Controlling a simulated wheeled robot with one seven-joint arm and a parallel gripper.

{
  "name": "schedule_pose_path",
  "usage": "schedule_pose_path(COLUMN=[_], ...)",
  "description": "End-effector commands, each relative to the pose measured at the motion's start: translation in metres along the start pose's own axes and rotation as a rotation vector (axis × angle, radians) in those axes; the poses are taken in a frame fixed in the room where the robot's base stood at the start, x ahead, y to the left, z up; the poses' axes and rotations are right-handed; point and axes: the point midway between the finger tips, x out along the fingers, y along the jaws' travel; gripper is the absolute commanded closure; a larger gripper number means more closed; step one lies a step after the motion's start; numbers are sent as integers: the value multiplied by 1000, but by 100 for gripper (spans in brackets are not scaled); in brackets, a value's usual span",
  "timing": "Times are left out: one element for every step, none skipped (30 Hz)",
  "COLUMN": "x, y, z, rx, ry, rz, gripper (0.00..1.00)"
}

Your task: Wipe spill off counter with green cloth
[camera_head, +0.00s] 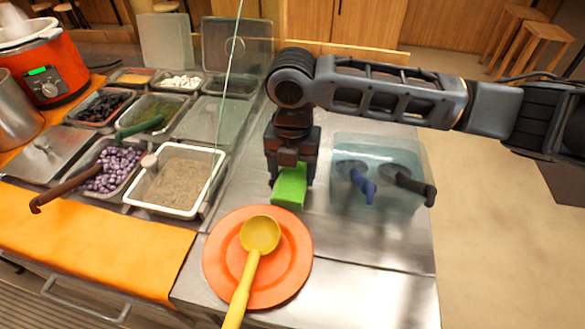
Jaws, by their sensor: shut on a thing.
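My gripper (289,172) points down over the steel counter (330,255), right of the topping trays. It is shut on the green cloth (290,187), which hangs below the fingers as a small bright block. The cloth is at or just above the counter; I cannot tell whether it touches. It is just behind the orange plate (291,270). No spill shows clearly on the counter; my gripper and arm hide part of the surface behind them.
A yellow ladle (260,235) lies on the orange plate. A clear bin (390,205) with blue and black handles stands right of the gripper. Topping trays, including a white-rimmed one (178,212), fill the left. A red cooker (45,70) stands at the far left. Bare counter lies at front right.

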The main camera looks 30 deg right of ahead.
Motion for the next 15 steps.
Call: schedule_pose_path(x=[1, 1, 2, 2, 2, 3, 3, 4, 4, 4, 4, 4, 4, 4, 4], y=[0, 0, 0, 0, 0, 0, 0, 0, 0, 0, 0, 1, 1, 2, 5], z=[0, 0, 0, 0, 0, 0, 0, 0, 0, 0, 0, 0, 0, 0, 0], rx=[0, 0, 0, 0, 0, 0, 0, 0, 0, 0, 0, 0, 0, -1, -1], ry=[0, 0, 0, 0, 0, 0, 0, 0, 0, 0, 0, 0, 0, 0, 0], rz=[0, 0, 0, 0, 0, 0, 0, 0, 0, 0, 0, 0, 0, 0, 0], gripper=[56, 56, 56, 56, 56, 56, 56, 56, 56, 56, 56, 56, 56, 56, 56])
